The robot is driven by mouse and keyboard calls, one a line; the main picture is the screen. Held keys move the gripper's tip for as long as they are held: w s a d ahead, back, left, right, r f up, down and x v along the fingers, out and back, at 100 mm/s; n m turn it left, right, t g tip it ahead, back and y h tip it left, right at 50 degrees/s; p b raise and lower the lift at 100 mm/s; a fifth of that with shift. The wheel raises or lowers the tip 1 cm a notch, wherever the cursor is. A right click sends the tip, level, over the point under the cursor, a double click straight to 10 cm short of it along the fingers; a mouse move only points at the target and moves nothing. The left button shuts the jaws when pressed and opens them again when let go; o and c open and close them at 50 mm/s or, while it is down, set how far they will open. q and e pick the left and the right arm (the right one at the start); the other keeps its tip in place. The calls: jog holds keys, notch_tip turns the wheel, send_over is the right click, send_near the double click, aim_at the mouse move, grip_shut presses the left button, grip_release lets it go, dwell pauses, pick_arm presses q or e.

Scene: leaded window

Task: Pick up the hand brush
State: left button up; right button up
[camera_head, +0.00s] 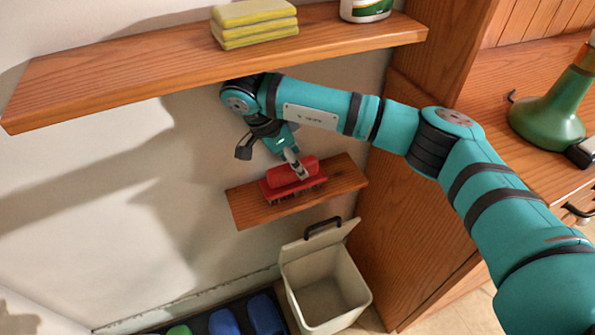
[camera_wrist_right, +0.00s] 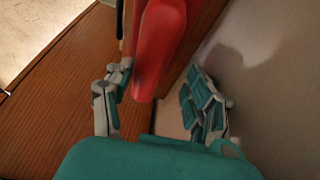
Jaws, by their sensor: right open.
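The hand brush (camera_head: 292,180) has a red handle and dark bristles. It lies on a small wooden shelf (camera_head: 345,178) on the wall in the head view. My right gripper (camera_head: 273,160) is just above and behind it, one finger in front of the red handle in the picture. In the right wrist view the red handle (camera_wrist_right: 158,45) reaches in from the top, between the two spread fingers of my right gripper (camera_wrist_right: 158,100). The gripper is open; I cannot tell whether a finger touches the handle. My left gripper is in neither view.
A long upper shelf (camera_head: 120,85) runs above my right arm, with stacked yellow sponges (camera_head: 254,22) and a bottle (camera_head: 366,8). A lidded bin (camera_head: 328,290) stands below the small shelf. A green bottle-shaped object (camera_head: 550,118) stands on the wooden cabinet at right.

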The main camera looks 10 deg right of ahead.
jog(key=shift+w+d, duration=0.1)
jog(key=shift+d, duration=0.15)
jog(key=shift+f, duration=0.15)
jog(key=shift+s, duration=0.2)
jog(key=shift+c, duration=0.4)
jog(key=shift+w, duration=0.15)
jog(key=c, duration=0.9)
grip_shut()
